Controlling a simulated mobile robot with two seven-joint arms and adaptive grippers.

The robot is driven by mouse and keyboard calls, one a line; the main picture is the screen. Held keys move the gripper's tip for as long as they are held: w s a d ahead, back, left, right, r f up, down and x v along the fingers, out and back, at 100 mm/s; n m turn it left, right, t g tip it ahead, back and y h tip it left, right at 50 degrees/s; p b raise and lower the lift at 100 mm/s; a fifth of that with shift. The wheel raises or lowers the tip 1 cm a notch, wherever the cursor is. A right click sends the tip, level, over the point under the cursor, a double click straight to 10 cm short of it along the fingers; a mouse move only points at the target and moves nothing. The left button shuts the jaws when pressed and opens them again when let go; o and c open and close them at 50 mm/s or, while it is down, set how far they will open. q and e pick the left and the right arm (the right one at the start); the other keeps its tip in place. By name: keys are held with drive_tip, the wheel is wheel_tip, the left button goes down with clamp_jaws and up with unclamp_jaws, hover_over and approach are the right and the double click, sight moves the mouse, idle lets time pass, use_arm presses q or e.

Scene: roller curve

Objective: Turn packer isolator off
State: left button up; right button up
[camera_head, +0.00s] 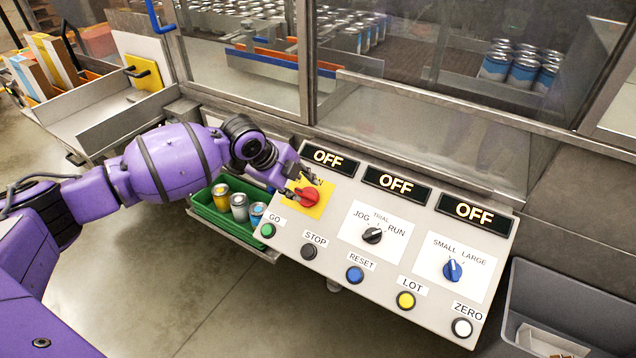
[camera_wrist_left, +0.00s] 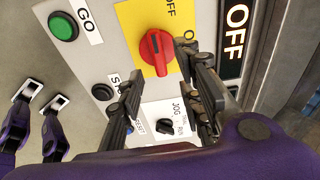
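The isolator is a red rotary knob (camera_head: 309,197) on a yellow plate (camera_head: 317,210) at the left end of the sloping control panel. The display above it (camera_head: 329,159) reads OFF. My left gripper (camera_head: 304,187) is at the knob, coming from the upper left. In the left wrist view, the open fingers of my left gripper (camera_wrist_left: 165,66) point toward the red knob (camera_wrist_left: 156,53), one to each side. No firm grip on the knob shows, and I cannot tell whether a finger touches it. My right gripper is not in view.
Close by are the green GO button (camera_head: 267,230), black STOP button (camera_head: 308,252) and black JOG/RUN selector (camera_head: 372,235). A blue SMALL/LARGE selector (camera_head: 452,270) sits farther right. A green crate (camera_head: 222,222) of cans stands left of the panel. Glass guarding rises behind.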

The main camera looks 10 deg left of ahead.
use_arm(q)
drive_tip(key=v, duration=0.7)
idle(0.3)
